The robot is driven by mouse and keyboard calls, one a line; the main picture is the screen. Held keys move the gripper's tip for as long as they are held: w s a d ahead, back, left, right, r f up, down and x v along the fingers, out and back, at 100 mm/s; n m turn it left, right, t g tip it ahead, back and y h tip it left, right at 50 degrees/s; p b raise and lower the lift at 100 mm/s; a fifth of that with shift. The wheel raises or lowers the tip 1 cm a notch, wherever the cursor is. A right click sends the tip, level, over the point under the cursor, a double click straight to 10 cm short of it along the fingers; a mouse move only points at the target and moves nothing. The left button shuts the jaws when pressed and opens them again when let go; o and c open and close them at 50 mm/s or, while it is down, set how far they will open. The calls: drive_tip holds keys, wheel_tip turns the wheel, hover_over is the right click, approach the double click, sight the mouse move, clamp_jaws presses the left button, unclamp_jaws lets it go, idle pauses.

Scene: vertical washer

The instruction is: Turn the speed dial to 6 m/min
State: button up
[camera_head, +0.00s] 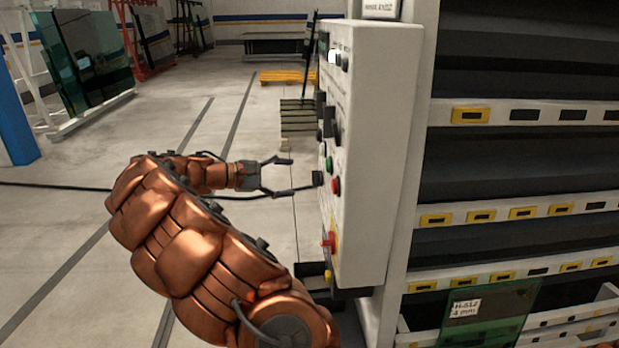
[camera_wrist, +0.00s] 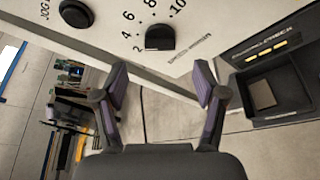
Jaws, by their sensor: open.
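The speed dial (camera_wrist: 160,38) is a black knob on the white panel in the wrist view, with numbers 2, 4, 6, 8 and 10 printed around it. Its flat edge lies low, near the 2; the exact setting is hard to read. My gripper (camera_wrist: 160,84) is open and empty, its two fingers apart, with the dial beyond the gap and slightly above it in that view. In the head view my gripper (camera_head: 298,174) is left of the control panel (camera_head: 372,150), its fingers pointing at the panel face. Which knob there is the dial cannot be told.
A black button (camera_wrist: 76,13) marked JOG sits beside the dial. Green (camera_head: 328,163) and red (camera_head: 336,186) buttons and a red-yellow switch (camera_head: 329,242) stick out of the panel. A slotted rack (camera_head: 480,170) stands right of it. The floor at left is open.

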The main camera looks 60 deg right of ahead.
sight(317, 179)
drive_tip(key=p+x, duration=0.2)
drive_tip(key=x, duration=0.5)
drive_tip(key=shift+c, duration=0.4)
drive_tip(key=c, duration=1.1)
drive_tip(key=shift+o, duration=0.2)
